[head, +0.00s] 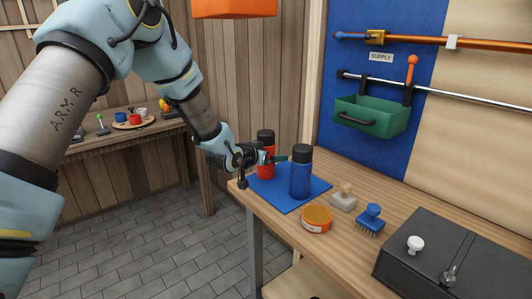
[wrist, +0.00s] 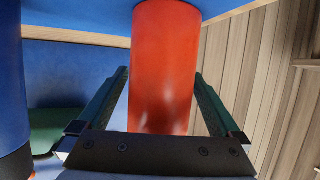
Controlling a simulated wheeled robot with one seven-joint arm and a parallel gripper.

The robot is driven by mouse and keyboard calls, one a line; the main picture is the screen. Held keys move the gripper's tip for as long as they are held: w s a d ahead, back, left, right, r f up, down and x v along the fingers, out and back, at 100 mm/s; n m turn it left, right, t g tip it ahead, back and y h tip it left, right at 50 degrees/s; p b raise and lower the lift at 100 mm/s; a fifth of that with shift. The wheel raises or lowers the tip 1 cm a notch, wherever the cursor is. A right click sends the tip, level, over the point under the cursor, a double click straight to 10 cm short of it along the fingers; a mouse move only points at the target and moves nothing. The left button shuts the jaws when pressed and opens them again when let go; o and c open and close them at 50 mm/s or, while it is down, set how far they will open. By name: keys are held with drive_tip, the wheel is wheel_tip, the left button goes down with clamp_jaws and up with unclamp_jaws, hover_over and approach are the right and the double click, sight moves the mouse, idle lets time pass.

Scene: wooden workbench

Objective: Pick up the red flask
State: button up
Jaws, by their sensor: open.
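The red flask (head: 264,171) with a black cap stands upright on the blue mat (head: 283,200) near the bench's left end, partly behind my gripper. The blue flask (head: 300,182), also black-capped, stands just to its right. My gripper (head: 272,158) is open at the red flask's mid-height. In the wrist view the red flask (wrist: 163,50) rises between the two green fingers, one on each side. A gap shows between the flask and each finger. The blue flask (wrist: 10,90) shows at the left edge of the wrist view.
An orange-lidded tin (head: 317,219), a stamp (head: 343,197) and a blue brush (head: 370,220) lie in front and right of the mat. A dark box (head: 460,255) fills the right of the bench. A green bin (head: 370,115) hangs on the wall rail.

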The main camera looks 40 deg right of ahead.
drive_tip(key=shift+c, duration=0.2)
clamp_jaws()
idle(0.6)
